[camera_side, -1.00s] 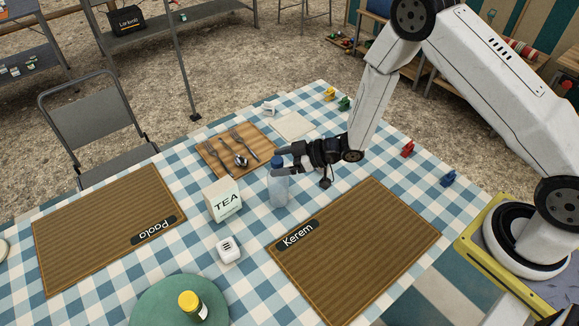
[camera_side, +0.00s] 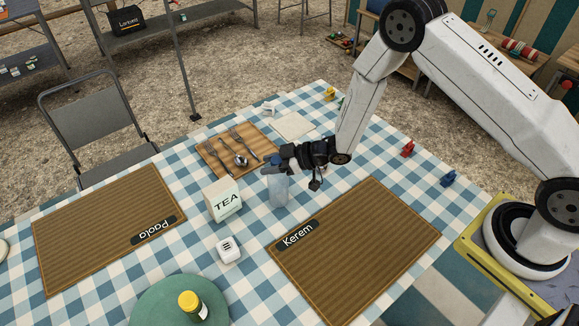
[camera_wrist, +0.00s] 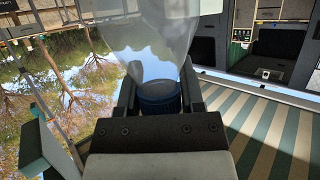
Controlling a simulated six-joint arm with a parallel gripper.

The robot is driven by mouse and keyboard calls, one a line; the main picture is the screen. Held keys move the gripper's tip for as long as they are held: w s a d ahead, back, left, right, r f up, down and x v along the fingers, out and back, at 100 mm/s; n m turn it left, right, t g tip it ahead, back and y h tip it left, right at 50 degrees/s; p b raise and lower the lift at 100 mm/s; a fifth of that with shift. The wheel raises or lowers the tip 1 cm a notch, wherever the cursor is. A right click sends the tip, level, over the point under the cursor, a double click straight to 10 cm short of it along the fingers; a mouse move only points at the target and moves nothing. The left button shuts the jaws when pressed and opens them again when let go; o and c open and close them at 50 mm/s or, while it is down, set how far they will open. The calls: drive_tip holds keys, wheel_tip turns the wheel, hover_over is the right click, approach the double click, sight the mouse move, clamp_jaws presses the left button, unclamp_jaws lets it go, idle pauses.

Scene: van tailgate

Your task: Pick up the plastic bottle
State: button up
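The plastic bottle (camera_side: 278,191), clear with a blue cap, stands upright on the checked tablecloth, to the right of the TEA box. My gripper (camera_side: 275,169) is at its top, and its fingers hide the cap in the side view. In the wrist view the blue cap (camera_wrist: 159,95) sits between the two fingers of my gripper (camera_wrist: 160,88), with the clear bottle body (camera_wrist: 150,42) beyond. The fingers are very close to the cap on both sides; I cannot tell whether they press on it.
The TEA box (camera_side: 223,200) stands close left of the bottle. A wooden board (camera_side: 215,163) with cutlery lies behind. A small white box (camera_side: 228,250) and the Kerem placemat (camera_side: 355,250) are in front. A yellow-capped jar (camera_side: 192,305) stands on a green round mat (camera_side: 150,302).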

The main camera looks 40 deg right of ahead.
clamp_jaws()
drive_tip(key=shift+r, duration=0.15)
drive_tip(key=shift+r, duration=0.8)
drive_tip(key=s+d+r, duration=0.3)
drive_tip(key=s+r, duration=0.8)
drive_tip(key=s, duration=0.2)
drive_tip(key=shift+s+d, duration=0.2)
drive_tip(key=shift+s, duration=0.05)
